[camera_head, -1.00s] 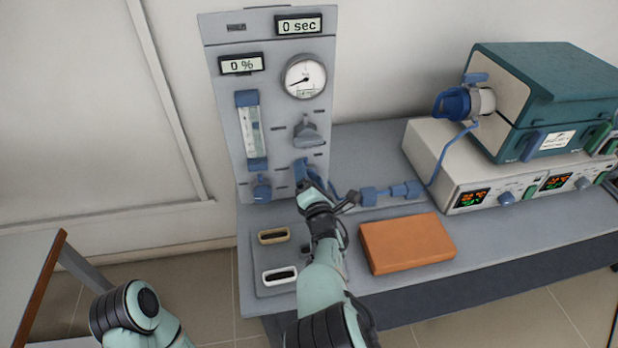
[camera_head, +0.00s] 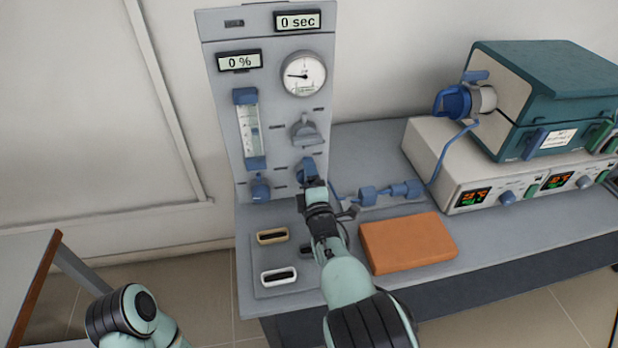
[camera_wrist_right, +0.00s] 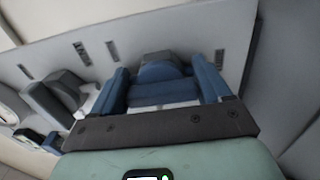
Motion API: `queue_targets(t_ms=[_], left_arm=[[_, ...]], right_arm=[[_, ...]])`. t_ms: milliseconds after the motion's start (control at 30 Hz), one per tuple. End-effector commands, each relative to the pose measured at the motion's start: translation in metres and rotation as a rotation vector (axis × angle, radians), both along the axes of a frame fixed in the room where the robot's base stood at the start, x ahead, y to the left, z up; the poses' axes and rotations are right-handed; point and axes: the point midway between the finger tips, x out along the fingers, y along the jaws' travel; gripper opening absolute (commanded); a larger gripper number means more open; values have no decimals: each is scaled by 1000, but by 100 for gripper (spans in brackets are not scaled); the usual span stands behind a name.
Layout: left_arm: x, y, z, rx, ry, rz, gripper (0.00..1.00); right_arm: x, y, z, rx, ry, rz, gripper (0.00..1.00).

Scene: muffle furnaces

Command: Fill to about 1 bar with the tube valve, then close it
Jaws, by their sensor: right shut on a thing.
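The grey control panel (camera_head: 222,125) stands upright on the bench against the wall. The blue tube valve (camera_head: 308,167) is low on its right side. My right gripper (camera_head: 311,180) is shut on this valve's handle. In the right wrist view, the blue handle (camera_wrist_right: 163,93) sits between the two fingers. The fingers partly hide the valve in the head view. The round pressure gauge (camera_head: 303,75) has its needle pointing left, slightly upward; its numbers are too small to read. My left gripper is out of view; only part of the left arm shows at bottom left.
A grey knob (camera_head: 306,132) is above the valve, and a flow tube (camera_head: 249,130) and blue knob (camera_head: 261,189) are at left. An orange block (camera_head: 407,243) lies right of my arm. A teal furnace (camera_head: 545,90) stands at right, with blue tube fittings (camera_head: 390,192) before it.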

Motion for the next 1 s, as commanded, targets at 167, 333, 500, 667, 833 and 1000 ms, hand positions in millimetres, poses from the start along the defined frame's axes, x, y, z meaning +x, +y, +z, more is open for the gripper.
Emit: queue_targets(t_ms=[167, 333, 500, 667, 833, 1000], left_arm=[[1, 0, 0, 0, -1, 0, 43], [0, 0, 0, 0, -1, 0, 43], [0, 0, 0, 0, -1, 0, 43], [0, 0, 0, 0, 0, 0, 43], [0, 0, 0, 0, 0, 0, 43], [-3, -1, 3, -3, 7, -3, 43]], right_arm=[[0, -1, -1, 13, 4, -2, 47], [0, -1, -1, 14, 4, -2, 47], [0, -1, -1, 14, 4, -2, 93], [0, -1, 0, 12, 3, -1, 98], [-1, 0, 0, 11, 3, -1, 98], [-14, -3, 1, 13, 4, -1, 98]])
